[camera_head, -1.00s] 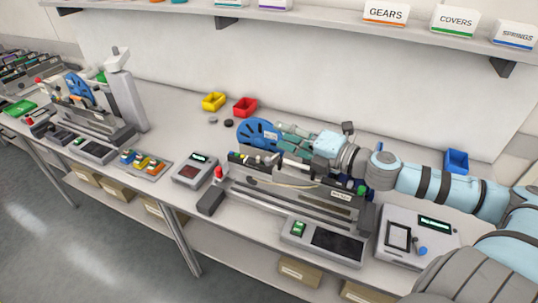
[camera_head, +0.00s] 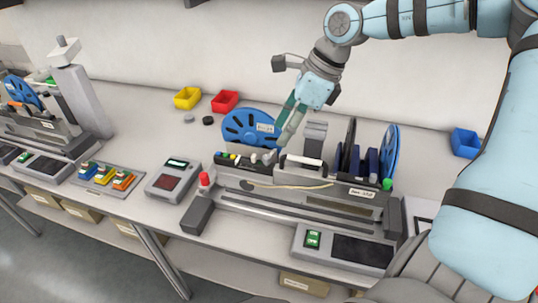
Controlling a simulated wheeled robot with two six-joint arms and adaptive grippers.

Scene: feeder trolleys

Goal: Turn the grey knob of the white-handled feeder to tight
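The white-handled feeder (camera_head: 303,160) sits in the feeder trolley (camera_head: 285,205) in the middle of the bench, with its white handle bar on top. A small light-grey part at its left end (camera_head: 269,157) looks like the grey knob; its setting is too small to read. My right gripper (camera_head: 284,140) comes down from above, tilted, with its fingertips close to the knob and the handle's left end. Whether they touch the knob I cannot tell. The fingers overlap from this angle, so their gap is hidden. My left gripper is not in view.
A blue reel (camera_head: 249,128) stands just behind the knob. Dark feeders and another blue reel (camera_head: 390,155) stand to the right. A red button (camera_head: 204,179) is at the trolley's left. Yellow (camera_head: 187,98) and red (camera_head: 225,102) bins lie behind.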

